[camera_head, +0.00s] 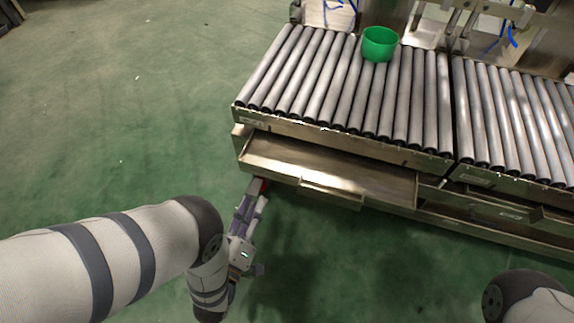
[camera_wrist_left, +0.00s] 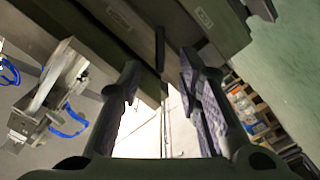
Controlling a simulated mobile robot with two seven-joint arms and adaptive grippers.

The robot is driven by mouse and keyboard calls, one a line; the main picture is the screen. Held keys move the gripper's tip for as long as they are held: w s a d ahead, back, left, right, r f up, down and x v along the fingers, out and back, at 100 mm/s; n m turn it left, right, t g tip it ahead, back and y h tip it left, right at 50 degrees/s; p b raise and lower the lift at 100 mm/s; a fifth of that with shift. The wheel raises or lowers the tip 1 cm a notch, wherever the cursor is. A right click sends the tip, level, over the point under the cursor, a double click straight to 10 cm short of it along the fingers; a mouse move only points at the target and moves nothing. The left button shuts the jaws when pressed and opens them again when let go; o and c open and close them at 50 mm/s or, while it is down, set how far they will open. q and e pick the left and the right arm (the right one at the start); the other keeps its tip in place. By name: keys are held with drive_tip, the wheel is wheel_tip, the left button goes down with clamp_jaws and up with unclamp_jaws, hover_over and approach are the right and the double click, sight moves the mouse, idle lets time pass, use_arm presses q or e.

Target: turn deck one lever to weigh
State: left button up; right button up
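My left gripper (camera_head: 254,196) reaches up to the lower left corner of the first roller deck (camera_head: 345,85), beside its front drawer. In the left wrist view my left gripper (camera_wrist_left: 160,66) has its two fingers spread apart. A thin dark bar (camera_wrist_left: 160,46) stands between and beyond the fingertips; I cannot tell whether it is the lever or whether a finger touches it. A small red part (camera_head: 263,184) shows at the fingertips in the head view, mostly hidden. My right gripper is out of view; only part of my right arm shows.
A green round bowl (camera_head: 379,44) sits on the first deck's rollers. The drawer (camera_head: 330,165) below stands open, with a handle (camera_head: 331,193) on its front. A second roller deck (camera_head: 515,115) adjoins on the right.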

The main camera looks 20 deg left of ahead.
use_arm(q)
drive_tip(key=w+b, duration=0.3)
drive_tip(key=w, duration=0.7)
drive_tip(key=shift+w+d, duration=0.1)
clamp_jaws()
